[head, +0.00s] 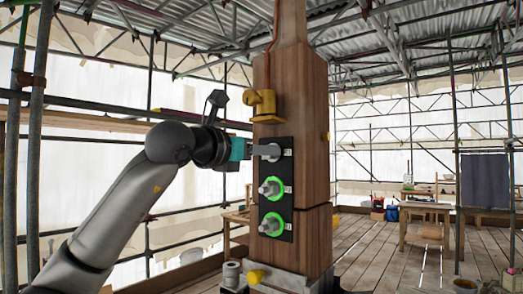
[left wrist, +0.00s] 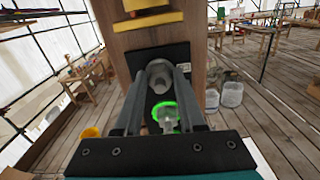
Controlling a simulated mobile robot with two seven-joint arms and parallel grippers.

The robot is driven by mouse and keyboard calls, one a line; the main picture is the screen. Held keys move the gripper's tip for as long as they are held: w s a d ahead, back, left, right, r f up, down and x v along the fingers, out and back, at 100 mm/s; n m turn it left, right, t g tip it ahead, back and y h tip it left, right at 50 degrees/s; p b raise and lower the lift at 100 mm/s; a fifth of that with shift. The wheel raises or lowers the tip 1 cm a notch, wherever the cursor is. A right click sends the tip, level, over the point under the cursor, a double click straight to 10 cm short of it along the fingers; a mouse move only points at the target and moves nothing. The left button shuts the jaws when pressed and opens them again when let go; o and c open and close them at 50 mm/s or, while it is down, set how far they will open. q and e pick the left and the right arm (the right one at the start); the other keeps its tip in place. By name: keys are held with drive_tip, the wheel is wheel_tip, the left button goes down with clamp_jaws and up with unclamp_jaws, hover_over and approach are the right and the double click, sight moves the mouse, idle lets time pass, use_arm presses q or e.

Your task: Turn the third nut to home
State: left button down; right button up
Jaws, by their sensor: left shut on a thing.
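A black plate (head: 287,172) on the wooden post (head: 316,150) carries three nuts in a column. The middle nut (head: 268,188) and the bottom nut (head: 270,224) each have a lit green ring. The top nut (left wrist: 159,76) shows no green ring; it is largely covered by my gripper in the head view. My left gripper (head: 266,151) reaches in from the left and is shut on the top nut. In the left wrist view its two fingers lie on either side of that nut, with a green-ringed nut (left wrist: 167,116) below. My right gripper is out of view.
A yellow fitting (head: 262,105) with a pipe rising from it sits on the post just above the plate. Scaffold poles (head: 35,130) stand at the left. Wooden tables (head: 425,222) and buckets (left wrist: 231,94) stand farther off; the plank floor between is mostly open.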

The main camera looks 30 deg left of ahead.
use_arm(q)
drive_tip(key=shift+d+f+m+p, duration=0.15)
drive_tip(key=shift+m+p, duration=1.25)
drive_tip(key=shift+m, duration=6.25)
drive_tip(key=shift+a+f+m+p, duration=0.2)
drive_tip(key=shift+m+p, duration=1.2)
drive_tip(key=shift+m, duration=6.25)
drive_tip(key=shift+f, duration=0.1)
drive_tip(key=c, duration=0.5)
unclamp_jaws()
drive_tip(key=shift+s, duration=0.1)
